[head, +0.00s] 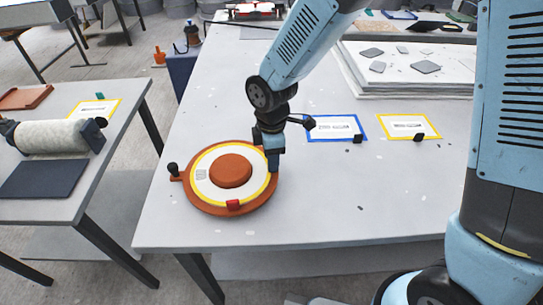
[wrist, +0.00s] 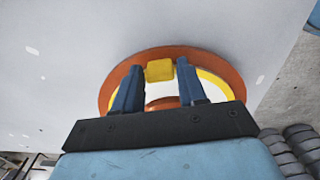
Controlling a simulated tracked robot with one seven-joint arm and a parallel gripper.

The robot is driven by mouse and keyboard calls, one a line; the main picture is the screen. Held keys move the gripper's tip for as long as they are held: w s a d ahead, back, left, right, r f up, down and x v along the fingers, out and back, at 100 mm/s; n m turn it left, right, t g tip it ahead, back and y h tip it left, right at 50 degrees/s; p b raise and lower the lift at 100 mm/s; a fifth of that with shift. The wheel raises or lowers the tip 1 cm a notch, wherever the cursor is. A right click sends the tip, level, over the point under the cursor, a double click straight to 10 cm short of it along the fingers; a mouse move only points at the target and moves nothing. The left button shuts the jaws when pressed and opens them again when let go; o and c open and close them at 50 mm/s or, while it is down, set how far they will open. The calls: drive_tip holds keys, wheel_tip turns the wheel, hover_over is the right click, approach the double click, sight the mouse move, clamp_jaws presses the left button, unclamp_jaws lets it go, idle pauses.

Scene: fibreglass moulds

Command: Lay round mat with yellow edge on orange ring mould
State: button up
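The round mat (head: 207,192) is white with a yellow edge. It lies on the orange ring mould (head: 224,210), around the mould's raised orange centre (head: 231,171), and looks flat and roughly centred. A red block (head: 233,204) sits at its near edge. My gripper (head: 272,163) is low over the mould's far right rim. In the wrist view, my gripper's fingers (wrist: 158,72) stand apart on either side of a yellow block (wrist: 159,70) at the rim, with a narrow gap showing. In the head view my gripper hides that block. The wrist view cuts off much of the mat (wrist: 210,89).
A dark knob (head: 172,168) sticks out at the mould's left. Blue-framed (head: 335,117) and yellow-framed (head: 408,115) sheets lie to the right, before a stack of white boards (head: 420,80). The table's (head: 340,200) front right is mostly clear. A side table (head: 80,200) holds a roll (head: 50,137).

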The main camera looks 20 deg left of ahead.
drive_tip(key=o, duration=0.3)
drive_tip(key=shift+o, duration=0.2)
wheel_tip(320, 180, up, 14)
idle(0.5)
drive_tip(key=shift+f, duration=0.1)
